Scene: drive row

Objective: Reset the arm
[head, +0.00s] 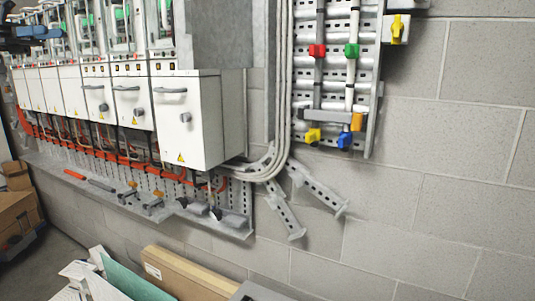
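Part of my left gripper (45,33) shows at the top left edge, dark with a blue part. It is in front of the upper part of the drive row, and too small and cut off to tell whether it is open or holds anything. Whether it touches the cabinets cannot be told. My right gripper is out of view. The row of white drive cabinets (190,120) runs from the left edge to the middle, with grey handles, dark knobs and yellow warning labels on the nearer fronts.
A grey perforated ledge (232,228) with tools runs below the cabinets. A pipe panel (333,75) with red, green, yellow and blue valves hangs on the block wall (440,150). Cardboard boxes (14,215) stand at left, and a long carton (185,275) lies bottom centre.

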